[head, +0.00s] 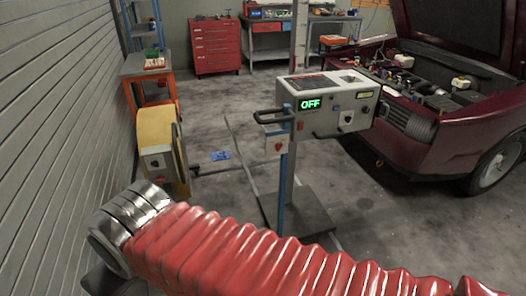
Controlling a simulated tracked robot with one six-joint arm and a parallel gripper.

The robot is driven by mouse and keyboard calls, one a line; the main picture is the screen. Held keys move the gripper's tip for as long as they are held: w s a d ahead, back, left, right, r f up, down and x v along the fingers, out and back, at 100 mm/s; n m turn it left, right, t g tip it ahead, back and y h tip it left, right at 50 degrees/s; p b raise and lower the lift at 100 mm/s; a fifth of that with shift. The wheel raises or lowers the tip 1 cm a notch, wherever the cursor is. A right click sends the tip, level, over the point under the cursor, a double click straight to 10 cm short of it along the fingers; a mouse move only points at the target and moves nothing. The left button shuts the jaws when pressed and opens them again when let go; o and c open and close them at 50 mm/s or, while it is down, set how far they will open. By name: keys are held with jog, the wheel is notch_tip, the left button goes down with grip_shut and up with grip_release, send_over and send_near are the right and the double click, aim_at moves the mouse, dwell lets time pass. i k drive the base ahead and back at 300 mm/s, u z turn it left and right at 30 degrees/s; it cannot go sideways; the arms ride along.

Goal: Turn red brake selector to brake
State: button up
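A grey control console (326,105) stands on a post in the middle of the head view, with a green display (310,104) reading OFF. A small white box (277,146) with a red knob-like mark hangs at its lower left. A small red part (300,126) shows on the console front. A yellow drum-shaped unit (155,135) at left carries a grey box (155,163) with another small red part. I cannot tell which red part is the brake selector, or its setting. My red-sleeved arm crosses the bottom; my gripper is not in view.
A dark red car (408,145) with its hood up stands at right. An orange shelf (148,85) and a slatted wall (60,130) are at left. A red tool cabinet (215,45) and workbench (305,25) stand at the back. Some floor between is clear.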

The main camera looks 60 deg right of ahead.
aim_at(278, 146)
jog(key=u, duration=1)
jog(key=k, duration=0.95)
jog(key=z, duration=1.35)
jog(key=i, duration=0.85)
jog(key=z, duration=0.05)
